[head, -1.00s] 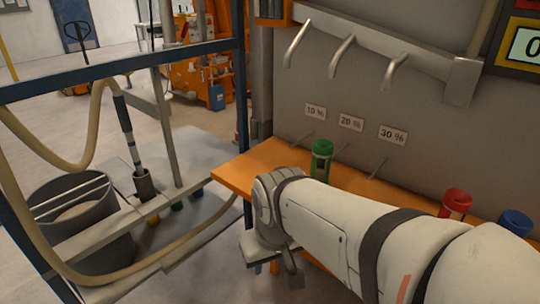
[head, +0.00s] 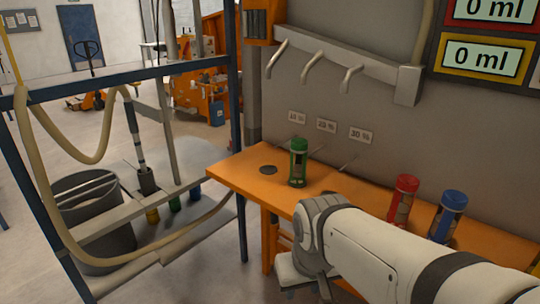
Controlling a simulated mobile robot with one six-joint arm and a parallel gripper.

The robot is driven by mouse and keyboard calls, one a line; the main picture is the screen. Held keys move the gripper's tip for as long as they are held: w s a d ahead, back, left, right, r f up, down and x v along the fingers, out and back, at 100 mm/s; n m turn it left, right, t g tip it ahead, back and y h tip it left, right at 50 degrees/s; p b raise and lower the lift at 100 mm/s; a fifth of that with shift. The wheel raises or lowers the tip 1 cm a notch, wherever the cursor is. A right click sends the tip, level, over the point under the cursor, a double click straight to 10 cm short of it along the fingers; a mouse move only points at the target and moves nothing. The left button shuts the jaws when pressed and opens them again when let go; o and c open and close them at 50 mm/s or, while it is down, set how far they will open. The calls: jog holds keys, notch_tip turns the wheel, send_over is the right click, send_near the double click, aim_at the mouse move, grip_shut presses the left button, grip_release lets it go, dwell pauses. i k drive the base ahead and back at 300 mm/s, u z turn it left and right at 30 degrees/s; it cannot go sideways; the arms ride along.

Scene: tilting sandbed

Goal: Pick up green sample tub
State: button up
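The green sample tub (head: 298,165) stands upright on the orange shelf (head: 240,172), toward its left end. It has a green lid and a label band on its side. My gripper (head: 308,278) is at the end of my white arm, in front of and below the shelf's front edge in the picture. It is apart from the tub, with a visible gap between them. The fingers are small and partly hidden by my wrist, so their opening cannot be told.
A red tub (head: 402,200) and a blue tub (head: 447,215) stand further right on the shelf. Bent metal spouts (head: 313,68) hang above, over percent labels (head: 326,126). A blue frame post (head: 237,130), a hose (head: 190,232) and a dark bucket (head: 95,215) are at left.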

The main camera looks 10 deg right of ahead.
aim_at(299, 147)
jog(key=u, duration=0.05)
jog(key=i, duration=1)
jog(key=z, duration=0.1)
